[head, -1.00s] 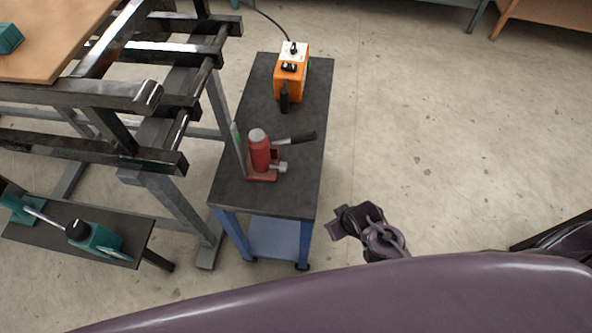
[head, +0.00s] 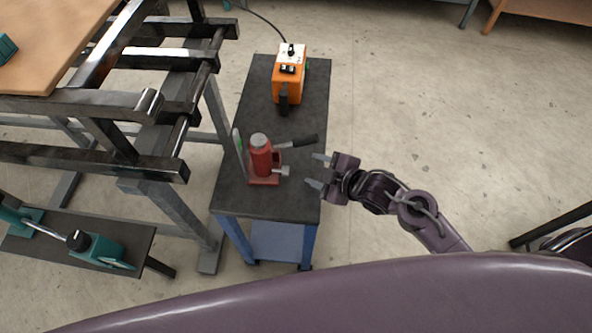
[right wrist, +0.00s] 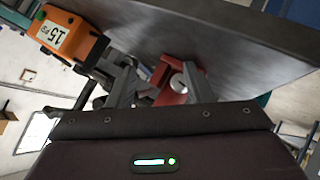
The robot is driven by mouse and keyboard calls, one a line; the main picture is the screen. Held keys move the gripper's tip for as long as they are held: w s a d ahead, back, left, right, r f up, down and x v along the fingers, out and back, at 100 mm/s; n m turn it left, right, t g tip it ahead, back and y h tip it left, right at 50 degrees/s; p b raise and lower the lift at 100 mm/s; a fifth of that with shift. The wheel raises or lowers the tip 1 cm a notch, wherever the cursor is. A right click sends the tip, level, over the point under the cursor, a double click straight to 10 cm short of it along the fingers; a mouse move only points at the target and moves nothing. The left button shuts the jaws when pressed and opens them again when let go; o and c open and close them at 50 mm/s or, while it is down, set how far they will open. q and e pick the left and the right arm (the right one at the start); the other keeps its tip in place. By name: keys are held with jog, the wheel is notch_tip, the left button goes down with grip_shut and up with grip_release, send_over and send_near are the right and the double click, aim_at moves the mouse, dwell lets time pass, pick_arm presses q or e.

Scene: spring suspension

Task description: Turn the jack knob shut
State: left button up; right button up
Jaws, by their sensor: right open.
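The red jack (head: 261,160) stands upright on the dark top of the blue cart, with a black-gripped handle (head: 303,142) pointing right. Its small silver knob (head: 285,171) sticks out low on the right side. My right gripper (head: 317,172) is open and empty at the cart's right edge, its fingers pointing left towards the knob with a gap between. In the right wrist view the red jack (right wrist: 171,92) and the round silver knob (right wrist: 178,82) show between the two fingers (right wrist: 162,88). My left gripper is not in view.
An orange box (head: 289,82) with a cable stands at the back of the cart top (head: 255,205). A black metal frame (head: 150,105) is close on the left. Teal jacks (head: 95,247) sit on a low shelf at lower left.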

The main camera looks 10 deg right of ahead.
aim_at(281, 171)
jog(key=shift+a+f+n+y, duration=0.1)
jog(key=shift+f+n+y, duration=0.2)
jog(key=shift+n+y, duration=0.75)
jog(key=shift+s+f+n+g+y, duration=0.15)
jog(key=shift+n+g+y, duration=0.15)
jog(key=shift+n+y, duration=0.6)
jog(key=shift+s+d+n+y, duration=0.2)
jog(key=shift+s+n+y, duration=0.25)
jog(key=shift+n, duration=0.5)
jog(key=a, duration=0.1)
jog(key=w+a+n+g+y, duration=0.1)
jog(key=a, duration=0.1)
jog(key=w+a+n+y, duration=0.1)
jog(key=a, duration=0.1)
jog(key=shift+w+a+f+p, duration=0.2)
jog(key=shift+w+f+p, duration=0.1)
jog(key=shift+f, duration=0.1)
jog(key=shift+c, duration=0.2)
